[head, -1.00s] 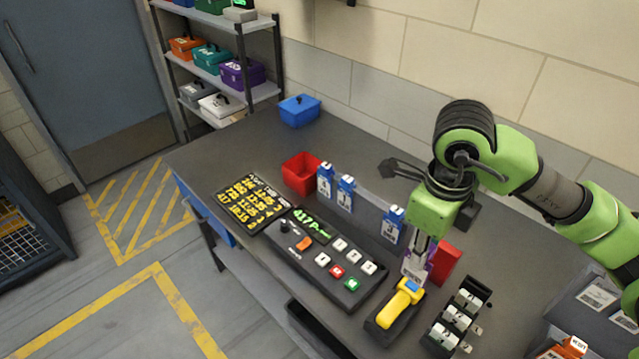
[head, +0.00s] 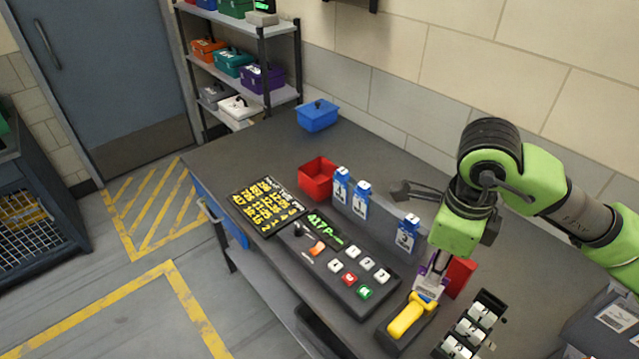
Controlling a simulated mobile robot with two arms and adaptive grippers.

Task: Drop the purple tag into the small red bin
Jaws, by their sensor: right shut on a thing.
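The small red bin (head: 318,180) stands open-topped on the dark table, left of a row of blue-and-white tags. My right gripper (head: 432,280) points down at the right part of the table, shut on the purple tag (head: 436,264). The gripper is just behind a yellow-handled tool and well to the right of the red bin. My left gripper is not in view.
Blue tags (head: 361,198) stand between the bin and my gripper. A button panel (head: 345,270) and a display board (head: 267,205) lie in front. A blue box (head: 317,115) sits at the back. The table between the blue box and red bin is clear.

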